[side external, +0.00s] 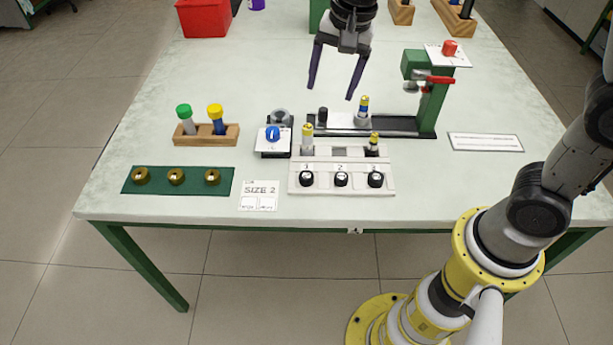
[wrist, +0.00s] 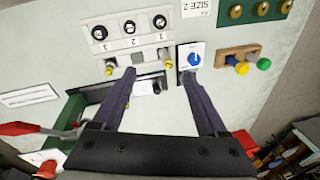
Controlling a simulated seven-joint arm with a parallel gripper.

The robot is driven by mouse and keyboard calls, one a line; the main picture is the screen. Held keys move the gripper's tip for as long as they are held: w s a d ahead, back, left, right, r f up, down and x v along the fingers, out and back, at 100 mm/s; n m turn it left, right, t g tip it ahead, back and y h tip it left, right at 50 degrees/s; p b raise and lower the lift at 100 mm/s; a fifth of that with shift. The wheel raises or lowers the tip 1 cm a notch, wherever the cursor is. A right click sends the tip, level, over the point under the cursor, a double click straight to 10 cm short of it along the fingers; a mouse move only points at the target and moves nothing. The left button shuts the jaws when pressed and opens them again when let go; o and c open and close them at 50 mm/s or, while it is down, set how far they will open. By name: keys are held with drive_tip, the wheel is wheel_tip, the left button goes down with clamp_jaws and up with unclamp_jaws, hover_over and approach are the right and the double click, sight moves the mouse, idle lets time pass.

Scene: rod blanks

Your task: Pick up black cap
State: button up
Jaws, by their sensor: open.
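A small black cylinder (side external: 323,114), which looks like a black cap, stands upright at the left end of a dark rail fixture (side external: 400,132). A small dark spot in the wrist view (wrist: 157,88), between my fingers, is probably the same piece. Three round black pieces with pale centres (side external: 341,180) sit along the front of a white numbered block (side external: 330,192); they also show in the wrist view (wrist: 129,27). My gripper (side external: 331,92) is open and empty, fingers pointing down, above the back of the fixture and apart from everything.
A rod with blue and yellow bands (side external: 363,108) stands on the fixture, beside a green press with a red handle (side external: 437,80). A wooden rack (side external: 206,134) holds green- and yellow-capped tubes. A blue-knob box (side external: 272,138) stands left of the block.

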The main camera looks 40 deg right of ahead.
drive_tip(key=g, duration=0.2)
hover_over(307, 174)
wheel_tip(307, 174, down, 9)
drive_tip(key=shift+n, duration=0.4)
drive_tip(key=f, duration=0.8)
drive_tip(key=shift+s, duration=0.2)
drive_tip(key=shift+w+f, duration=0.15)
drive_tip(key=shift+f, duration=1.25)
drive_tip(key=shift+w+f, duration=0.1)
drive_tip(key=shift+f, duration=1.3)
clamp_jaws()
